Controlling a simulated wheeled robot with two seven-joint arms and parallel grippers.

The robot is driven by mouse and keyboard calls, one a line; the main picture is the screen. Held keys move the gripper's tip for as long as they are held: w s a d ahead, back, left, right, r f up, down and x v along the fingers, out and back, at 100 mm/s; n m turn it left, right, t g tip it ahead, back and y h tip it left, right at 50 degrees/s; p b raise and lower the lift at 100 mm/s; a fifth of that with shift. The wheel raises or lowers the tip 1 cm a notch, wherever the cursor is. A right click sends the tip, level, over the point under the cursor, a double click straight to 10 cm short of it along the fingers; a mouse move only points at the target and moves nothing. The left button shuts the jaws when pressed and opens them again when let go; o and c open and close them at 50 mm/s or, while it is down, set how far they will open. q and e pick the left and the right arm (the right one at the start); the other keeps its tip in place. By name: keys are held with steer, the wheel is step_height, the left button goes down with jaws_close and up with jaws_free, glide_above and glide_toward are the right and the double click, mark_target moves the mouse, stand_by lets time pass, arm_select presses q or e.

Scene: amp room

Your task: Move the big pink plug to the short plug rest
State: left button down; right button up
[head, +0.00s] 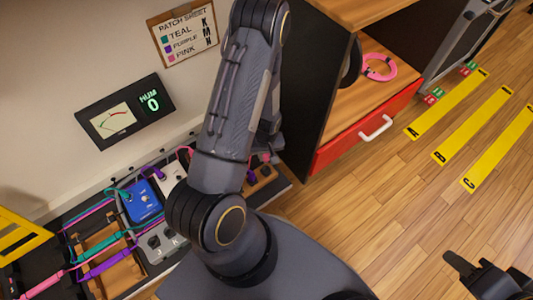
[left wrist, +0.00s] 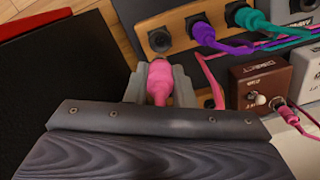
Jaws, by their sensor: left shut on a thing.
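In the left wrist view the big pink plug (left wrist: 158,82) is between the grey fingers of my left gripper (left wrist: 158,72), which is shut on it. Its tip points towards a wooden strip (left wrist: 180,40) with round black sockets, which looks like the short plug rest. One socket (left wrist: 160,40) there is empty; a purple plug (left wrist: 203,33) and a teal plug (left wrist: 245,17) sit in the others. In the head view my left arm largely hides this gripper; a wooden piece (head: 264,172) shows beside it. My right gripper (head: 468,262) is empty, its fingers apart, at lower right.
A brown pedal (left wrist: 262,85) with a pink plug stands right of the held plug. A blue pedal (head: 142,202) and several coloured cables lie on the board at left. A cabinet with a red drawer (head: 340,145) and a pink cable coil (head: 380,68) stands at right.

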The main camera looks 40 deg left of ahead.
arm_select(q)
steer(key=shift+f+b, duration=2.9)
steer(key=shift+f, duration=0.95)
steer(key=c, duration=1.1)
jaws_free()
steer(key=shift+c, duration=0.2)
step_height(320, 180, up, 7)
steer(key=p, duration=0.3)
steer(key=shift+f, duration=0.15)
steer(key=shift+r+p, duration=0.4)
steer(key=shift+r, duration=0.15)
